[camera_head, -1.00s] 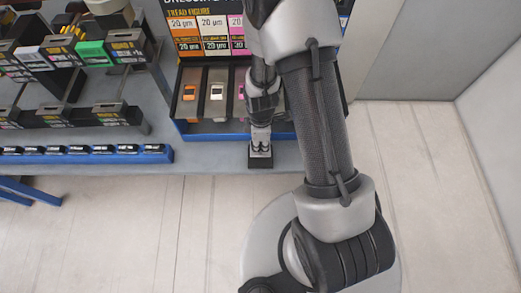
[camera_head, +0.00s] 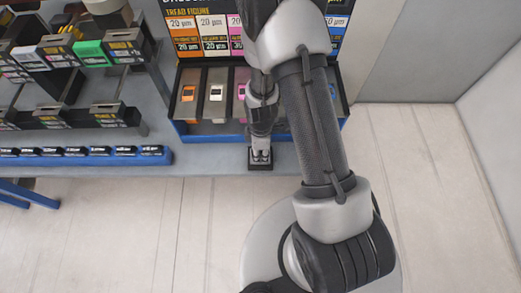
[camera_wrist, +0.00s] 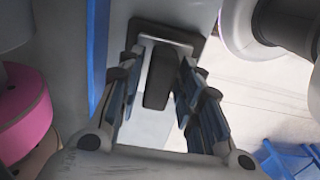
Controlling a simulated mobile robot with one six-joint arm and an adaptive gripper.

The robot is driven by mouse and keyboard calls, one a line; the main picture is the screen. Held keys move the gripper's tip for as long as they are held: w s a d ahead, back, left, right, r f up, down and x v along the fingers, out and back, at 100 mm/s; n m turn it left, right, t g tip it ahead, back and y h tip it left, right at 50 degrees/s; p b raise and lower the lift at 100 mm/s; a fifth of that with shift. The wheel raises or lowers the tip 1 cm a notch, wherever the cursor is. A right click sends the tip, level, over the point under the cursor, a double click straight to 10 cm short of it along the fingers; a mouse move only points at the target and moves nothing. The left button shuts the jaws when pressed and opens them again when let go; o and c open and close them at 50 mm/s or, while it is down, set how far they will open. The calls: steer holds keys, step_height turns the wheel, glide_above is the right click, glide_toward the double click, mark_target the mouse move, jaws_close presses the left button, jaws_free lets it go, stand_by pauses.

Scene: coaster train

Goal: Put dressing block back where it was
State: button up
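The dressing block, a dark rectangular plate with a raised handle (camera_wrist: 160,82), stands on the grey bench near its front edge. In the head view the block (camera_head: 260,166) is a small black piece below my gripper (camera_head: 261,155). In the wrist view my gripper (camera_wrist: 158,90) has its fingers apart, one on each side of the handle. A gap shows at the left finger; the right finger is close to the handle, and contact there cannot be told. The blue-edged display tray (camera_head: 210,138) behind holds several blocks in slots, partly hidden by my arm.
The grey bench (camera_head: 210,160) has a narrow free strip before the tray. A stepped rack (camera_head: 75,115) and a blue row of small items (camera_head: 85,154) stand left. A pink roll (camera_wrist: 22,115) shows at the wrist view's left. Floor is clear in front.

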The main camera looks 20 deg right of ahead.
steer(key=shift+o, duration=0.5)
steer(key=shift+r, duration=0.1)
steer(key=shift+r+p, duration=0.35)
step_height(320, 180, up, 30)
steer(key=s+m+t+p, duration=0.2)
steer(key=s+m+p, duration=0.15)
steer(key=m, duration=0.25)
steer(key=s+r+m+t, duration=0.2)
steer(key=s+r+m, duration=0.6)
steer(key=s+r, duration=0.3)
steer(key=shift+s+r+t, duration=0.3)
steer(key=shift+r, duration=0.35)
